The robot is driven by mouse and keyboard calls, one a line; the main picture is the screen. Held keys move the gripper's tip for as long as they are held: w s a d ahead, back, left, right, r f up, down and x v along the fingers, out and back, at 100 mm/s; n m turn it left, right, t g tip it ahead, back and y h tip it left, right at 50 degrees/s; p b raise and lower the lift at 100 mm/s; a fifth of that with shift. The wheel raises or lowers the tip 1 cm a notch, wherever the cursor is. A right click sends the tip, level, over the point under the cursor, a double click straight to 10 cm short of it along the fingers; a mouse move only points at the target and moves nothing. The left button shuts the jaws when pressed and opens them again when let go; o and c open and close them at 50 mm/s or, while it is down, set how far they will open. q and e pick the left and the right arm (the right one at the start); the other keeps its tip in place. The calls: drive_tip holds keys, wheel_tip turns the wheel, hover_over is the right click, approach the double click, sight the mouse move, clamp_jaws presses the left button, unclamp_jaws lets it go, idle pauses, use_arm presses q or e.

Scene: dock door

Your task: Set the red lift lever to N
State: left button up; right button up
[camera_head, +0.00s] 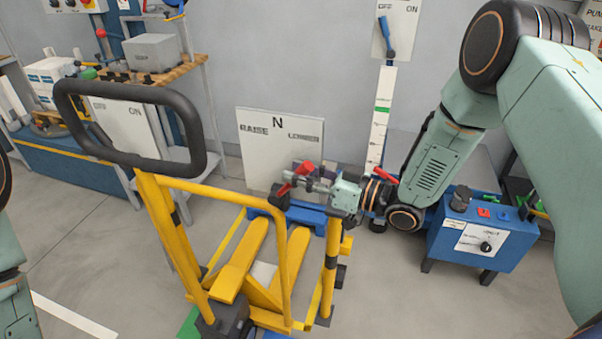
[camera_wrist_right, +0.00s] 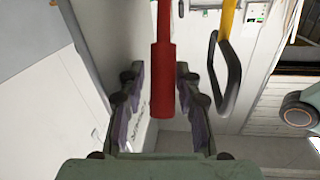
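My right gripper (camera_head: 302,183) is at the lever. In the right wrist view, the lever's red grip (camera_wrist_right: 163,85) lies between the two open fingers (camera_wrist_right: 160,100), with a gap visible on the left and a narrower one on the right. My left gripper is out of view; only part of its arm shows at the left edge.
A yellow lift truck (camera_head: 225,283) with a black loop handle (camera_head: 190,100) stands in front of the plate. A blue box (camera_head: 475,260) with a knob stands at right. A blue OFF/ON switch (camera_head: 385,35) is on the wall. A workbench is at upper left.

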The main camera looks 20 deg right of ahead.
sight(281, 161)
drive_tip(key=shift+s+a, duration=0.1)
drive_tip(key=shift+a, duration=0.05)
drive_tip(key=shift+c, duration=1.4)
clamp_jaws()
drive_tip(key=shift+r, duration=0.1)
drive_tip(key=shift+a+r+p, duration=0.1)
drive_tip(key=shift+r+p, duration=0.1)
drive_tip(key=shift+p, duration=0.4)
drive_tip(key=a+g+h+p, duration=0.1)
drive_tip(key=p, duration=0.1)
drive_tip(key=w+a+r+g+h+p, duration=0.1)
drive_tip(key=p, duration=0.2)
drive_tip(key=w+a+g+h+p, duration=0.1)
drive_tip(key=p, duration=0.1)
drive_tip(key=shift+w+r+n+h+p, duration=0.2)
drive_tip(key=shift+r+n+h+p, duration=0.15)
drive_tip(key=shift+n+h, duration=0.05)
drive_tip(key=shift+w+a+f+g+h+p, duration=0.1)
drive_tip(key=shift+w+a+g+h+p, duration=0.6)
drive_tip(key=shift+p, duration=0.5)
drive_tip(key=shift+s+a, duration=0.1)
drive_tip(key=shift+s, duration=0.05)
